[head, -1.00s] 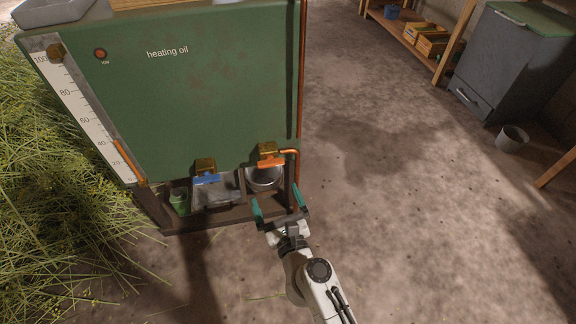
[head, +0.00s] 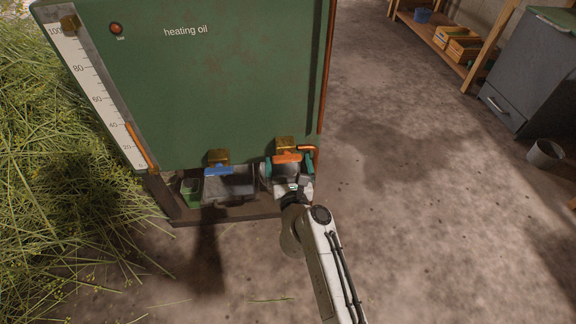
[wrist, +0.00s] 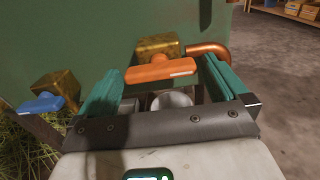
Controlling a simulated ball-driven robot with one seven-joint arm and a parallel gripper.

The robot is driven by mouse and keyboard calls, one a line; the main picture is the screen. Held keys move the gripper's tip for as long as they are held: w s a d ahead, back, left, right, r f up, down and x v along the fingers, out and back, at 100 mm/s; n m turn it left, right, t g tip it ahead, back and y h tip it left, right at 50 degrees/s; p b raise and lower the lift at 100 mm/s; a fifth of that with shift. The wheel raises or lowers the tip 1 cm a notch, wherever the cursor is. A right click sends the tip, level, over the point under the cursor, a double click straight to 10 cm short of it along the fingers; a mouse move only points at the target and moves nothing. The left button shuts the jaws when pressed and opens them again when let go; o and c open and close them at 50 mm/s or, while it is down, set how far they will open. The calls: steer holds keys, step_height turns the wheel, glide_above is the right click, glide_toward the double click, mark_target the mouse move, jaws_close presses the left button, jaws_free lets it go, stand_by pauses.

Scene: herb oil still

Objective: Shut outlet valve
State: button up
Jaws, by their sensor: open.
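The green heating oil tank (head: 215,90) has two brass valves low on its front. The right valve has an orange lever handle (head: 288,158), lying roughly crosswise, with a copper pipe (head: 312,150) beside it. The left valve has a blue lever handle (head: 218,171). My gripper (head: 289,168) is open at the orange handle, one teal finger on either side. In the wrist view the orange handle (wrist: 160,70) shows between and just beyond the fingertips (wrist: 160,80), and I cannot tell whether they touch it. Neither valve is labelled as the outlet.
A metal tray (head: 230,186), a green cup (head: 190,192) and a round metal pot (wrist: 171,99) stand under the valves. Cut grass (head: 60,170) lies left. A grey cabinet (head: 510,90), a bucket (head: 545,153) and a shelf (head: 440,40) are right. The floor between is clear.

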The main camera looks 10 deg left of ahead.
steer(key=shift+w, duration=0.3)
steer(key=shift+c, duration=0.3)
steer(key=c, duration=0.8)
